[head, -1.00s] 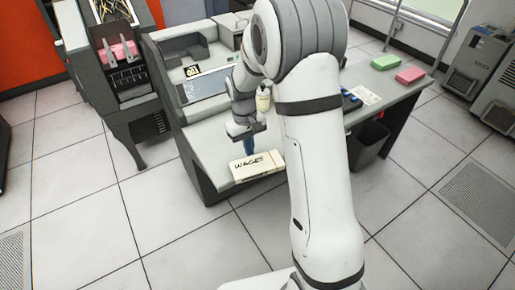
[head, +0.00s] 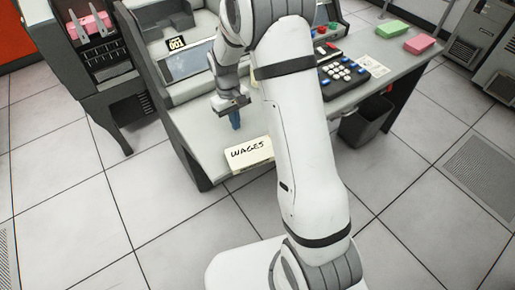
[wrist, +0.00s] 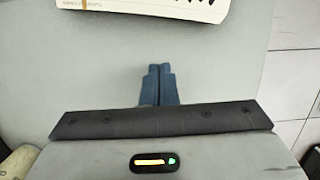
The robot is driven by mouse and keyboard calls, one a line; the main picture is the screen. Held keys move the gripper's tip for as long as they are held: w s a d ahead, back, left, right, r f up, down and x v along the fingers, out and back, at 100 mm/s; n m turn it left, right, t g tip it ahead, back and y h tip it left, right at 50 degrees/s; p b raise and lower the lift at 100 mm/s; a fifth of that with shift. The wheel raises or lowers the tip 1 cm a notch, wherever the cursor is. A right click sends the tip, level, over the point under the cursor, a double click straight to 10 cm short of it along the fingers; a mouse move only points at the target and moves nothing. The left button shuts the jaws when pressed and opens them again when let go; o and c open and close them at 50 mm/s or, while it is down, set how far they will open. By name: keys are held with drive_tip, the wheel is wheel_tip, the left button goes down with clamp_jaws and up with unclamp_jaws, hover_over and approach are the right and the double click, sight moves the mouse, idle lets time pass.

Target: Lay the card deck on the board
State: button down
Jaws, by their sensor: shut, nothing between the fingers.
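The card deck (head: 249,153) is a cream block marked "WAGES". It lies at the front edge of the grey desk (head: 207,150). In the wrist view, part of the deck (wrist: 140,14) shows at the top, with dark marks along its edge. My gripper (head: 235,126) has blue fingers pressed together with nothing between them. It points down above the desk, behind the deck in the head view. In the wrist view, the fingertips (wrist: 160,69) are apart from the deck. I cannot tell which surface is the board.
A keypad (head: 343,68), a green block (head: 393,28) and a pink block (head: 421,45) are on the desk to the right. A bin (head: 364,125) stands below. A machine holding pink cards (head: 91,24) stands at the left. Open floor lies in front.

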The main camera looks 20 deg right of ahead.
sight(258, 155)
drive_tip(key=s+d, duration=0.1)
drive_tip(key=s, duration=0.2)
drive_tip(key=s+d, duration=0.1)
drive_tip(key=s, duration=0.3)
drive_tip(key=s+d, duration=0.1)
drive_tip(key=s, duration=0.2)
drive_tip(key=shift+s+d+p, duration=0.3)
drive_tip(key=shift+s+d, duration=0.05)
drive_tip(key=shift+d, duration=0.05)
drive_tip(key=shift+s+d+f, duration=0.1)
drive_tip(key=shift+s+f, duration=0.3)
drive_tip(key=shift+f, duration=0.25)
drive_tip(key=shift+w+f+b, duration=0.1)
drive_tip(key=shift+f+b, duration=0.1)
drive_tip(key=shift+b, duration=0.1)
